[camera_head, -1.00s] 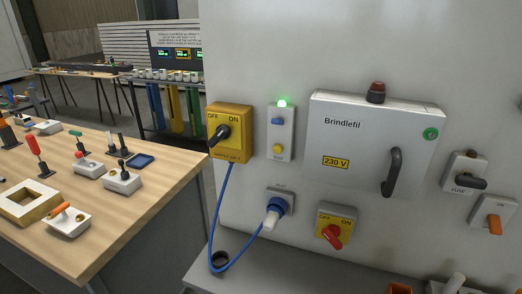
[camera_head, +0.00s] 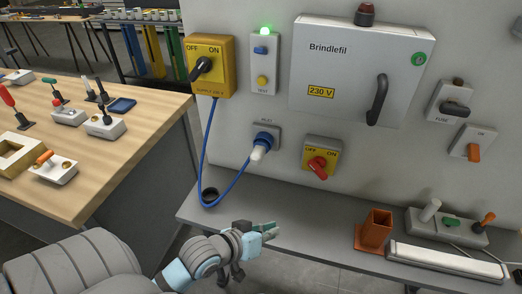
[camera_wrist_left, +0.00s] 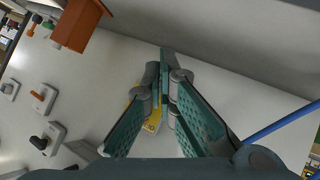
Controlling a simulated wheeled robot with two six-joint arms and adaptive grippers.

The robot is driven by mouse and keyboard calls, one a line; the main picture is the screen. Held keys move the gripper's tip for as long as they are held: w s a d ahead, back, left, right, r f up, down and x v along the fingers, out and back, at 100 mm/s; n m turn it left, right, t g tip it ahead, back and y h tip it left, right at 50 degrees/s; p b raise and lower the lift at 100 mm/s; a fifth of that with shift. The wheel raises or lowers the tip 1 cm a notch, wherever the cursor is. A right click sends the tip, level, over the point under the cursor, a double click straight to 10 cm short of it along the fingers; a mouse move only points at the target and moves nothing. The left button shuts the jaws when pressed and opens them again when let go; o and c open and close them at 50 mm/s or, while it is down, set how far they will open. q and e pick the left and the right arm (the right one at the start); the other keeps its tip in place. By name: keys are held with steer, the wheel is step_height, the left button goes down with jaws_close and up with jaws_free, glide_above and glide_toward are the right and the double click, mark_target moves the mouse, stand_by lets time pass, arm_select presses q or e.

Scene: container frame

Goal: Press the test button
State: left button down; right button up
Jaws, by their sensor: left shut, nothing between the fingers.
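The test panel (camera_head: 261,62) is a narrow light-grey box on the upright wall, with a lit green lamp (camera_head: 266,31) on top. It carries a blue button (camera_head: 261,50) and, below it, a yellow button (camera_head: 262,79) with the label TEST beneath. My left gripper (camera_head: 271,228) is shut and empty, low in front of the wall and well below the panel, touching nothing that I can see. In the left wrist view its teal fingers (camera_wrist_left: 166,55) meet at the tips. The test panel is not recognisable in the wrist view. My right gripper is not in view.
A yellow supply switch (camera_head: 211,66) is left of the panel, the Brindlefil cabinet (camera_head: 340,92) right. Below are a blue plug (camera_head: 264,143) with a hanging cable and a red rotary switch (camera_head: 318,166). An orange holder (camera_head: 375,236) stands on the grey ledge (camera_head: 310,240).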

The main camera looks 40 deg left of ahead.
mark_target(262, 81)
arm_select(q)
steer(key=w+a+r+n+t+h, duration=0.15)
steer(key=w+r+n+t, duration=0.25)
steer(key=r, duration=0.4)
steer(key=w+a+r+n+t+h, duration=0.1)
steer(key=w+a+r+n+t, duration=0.3)
steer(key=r, duration=0.4)
steer(key=a+r+n+t+y, duration=0.3)
steer(key=a+r+n+t, duration=0.4)
steer(key=r, duration=0.4)
steer(key=shift+s+n, duration=0.25)
steer(key=shift+n, duration=0.45)
steer(key=shift+w, duration=0.1)
steer(key=w+a+b, duration=0.3)
steer(key=w+b, duration=0.4)
steer(key=w, duration=0.1)
steer(key=shift+b, duration=0.3)
